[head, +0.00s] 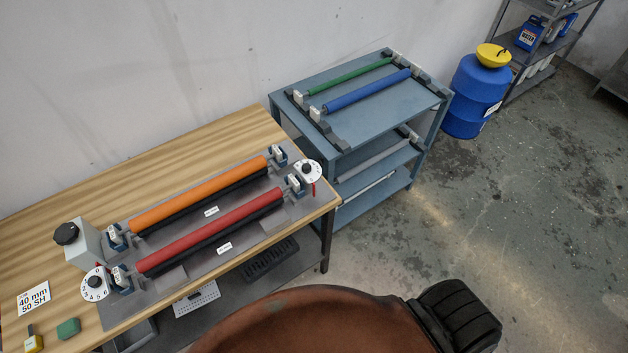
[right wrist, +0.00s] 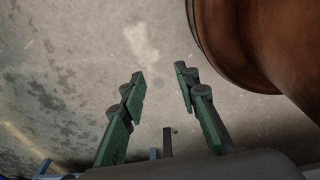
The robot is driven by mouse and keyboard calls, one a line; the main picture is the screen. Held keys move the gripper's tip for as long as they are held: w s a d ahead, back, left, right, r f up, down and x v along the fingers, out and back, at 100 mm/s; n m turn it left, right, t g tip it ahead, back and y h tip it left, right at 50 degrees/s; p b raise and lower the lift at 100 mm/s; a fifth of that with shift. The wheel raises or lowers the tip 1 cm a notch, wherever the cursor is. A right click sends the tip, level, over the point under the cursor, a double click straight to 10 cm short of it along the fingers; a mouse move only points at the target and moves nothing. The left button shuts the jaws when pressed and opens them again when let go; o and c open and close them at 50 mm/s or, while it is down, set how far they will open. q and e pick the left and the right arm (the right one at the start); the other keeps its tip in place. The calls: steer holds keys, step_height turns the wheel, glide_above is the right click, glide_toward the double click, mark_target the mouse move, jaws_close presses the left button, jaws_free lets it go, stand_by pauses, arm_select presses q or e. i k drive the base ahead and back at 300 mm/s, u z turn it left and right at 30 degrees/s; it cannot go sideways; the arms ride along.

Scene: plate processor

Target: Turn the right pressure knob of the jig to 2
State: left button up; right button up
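The jig (head: 190,255) lies on the wooden table and carries an orange roller (head: 198,195) and a red roller (head: 210,231). The right pressure knob (head: 308,170) is a white dial with a black centre at the jig's far right end, with a red pointer beside it. Its setting is too small to read. The left dial (head: 96,283) is at the near left end and shows numbers. My right gripper (right wrist: 158,78) is open and empty over the floor in the right wrist view, away from the jig. My left gripper is not in view.
A blue-grey cart (head: 375,105) with a green and a blue roller stands behind the table (head: 165,135). A blue drum (head: 470,95) and a shelf rack stand further right. A grey box (head: 82,243) with a black knob stands by the jig. The floor at right is clear.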

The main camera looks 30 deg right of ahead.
mark_target(309, 171)
steer(key=u, duration=0.05)
steer(key=k, duration=0.25)
steer(key=z, duration=0.85)
